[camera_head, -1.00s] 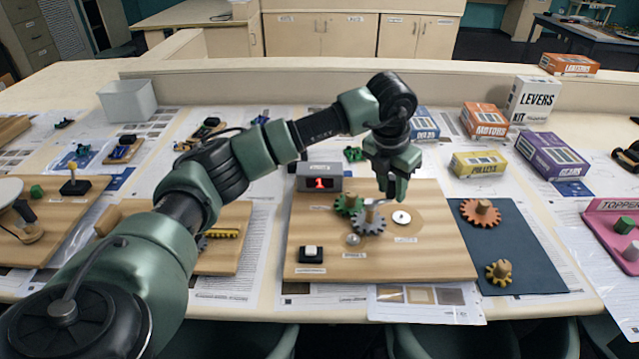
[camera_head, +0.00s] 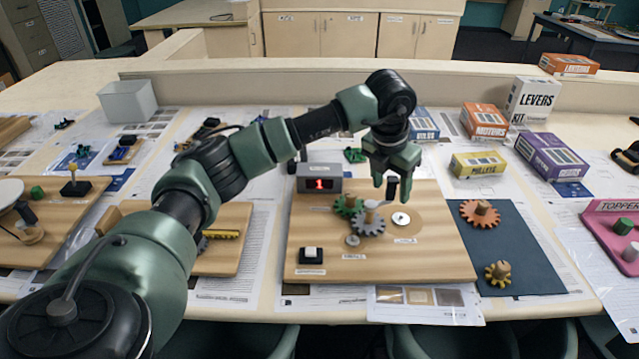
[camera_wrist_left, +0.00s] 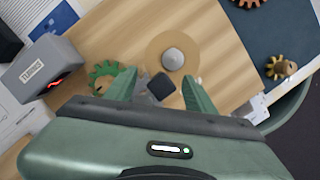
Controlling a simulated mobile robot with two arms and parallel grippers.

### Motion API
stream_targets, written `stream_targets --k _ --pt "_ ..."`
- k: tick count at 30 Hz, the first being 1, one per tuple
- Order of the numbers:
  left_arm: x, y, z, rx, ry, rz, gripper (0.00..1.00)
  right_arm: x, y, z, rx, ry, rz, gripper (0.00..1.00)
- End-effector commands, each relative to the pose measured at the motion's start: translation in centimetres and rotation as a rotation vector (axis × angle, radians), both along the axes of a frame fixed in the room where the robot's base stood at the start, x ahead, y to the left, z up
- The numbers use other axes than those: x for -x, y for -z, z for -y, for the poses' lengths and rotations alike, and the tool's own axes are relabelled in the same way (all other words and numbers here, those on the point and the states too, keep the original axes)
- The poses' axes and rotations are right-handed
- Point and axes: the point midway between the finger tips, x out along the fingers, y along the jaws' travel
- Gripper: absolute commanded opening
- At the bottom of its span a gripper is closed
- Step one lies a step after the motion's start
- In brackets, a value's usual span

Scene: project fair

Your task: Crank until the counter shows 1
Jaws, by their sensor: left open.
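The counter (camera_head: 319,184) is a grey box at the back left of the wooden board (camera_head: 440,262); its red display reads 1. A green gear (camera_head: 345,208) and a grey gear (camera_head: 366,227) stand in front of it. A crank arm (camera_head: 374,204) lies over the grey gear and carries a dark handle (camera_head: 392,187). My left gripper (camera_head: 391,192) is open, its fingers on either side of the handle with gaps. The wrist view shows the handle's black top (camera_wrist_left: 161,87) between the spread fingers (camera_wrist_left: 160,82). My right gripper is out of view.
A bare metal peg (camera_head: 401,219) stands right of the gears, and a small button box (camera_head: 311,255) sits front left. An orange gear (camera_head: 480,213) and a yellow-brown gear (camera_head: 498,272) lie on a dark mat (camera_head: 520,245) at right. Kit boxes stand behind.

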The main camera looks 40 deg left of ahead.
Motion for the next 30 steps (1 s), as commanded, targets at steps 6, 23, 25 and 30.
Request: stream_targets --k 6,23,25,30 --pt "0.4 -2.1 -0.1 0.0 0.0 0.001 0.55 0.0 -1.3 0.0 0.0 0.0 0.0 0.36" --pt "1.5 -6.4 -0.2 0.0 0.0 0.001 0.55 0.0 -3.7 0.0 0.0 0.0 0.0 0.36" --pt "1.6 -6.7 -0.2 0.0 0.0 0.0 0.55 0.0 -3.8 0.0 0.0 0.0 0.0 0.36" --pt "1.7 -6.7 -0.2 0.0 0.0 0.0 0.55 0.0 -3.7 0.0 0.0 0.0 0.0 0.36"
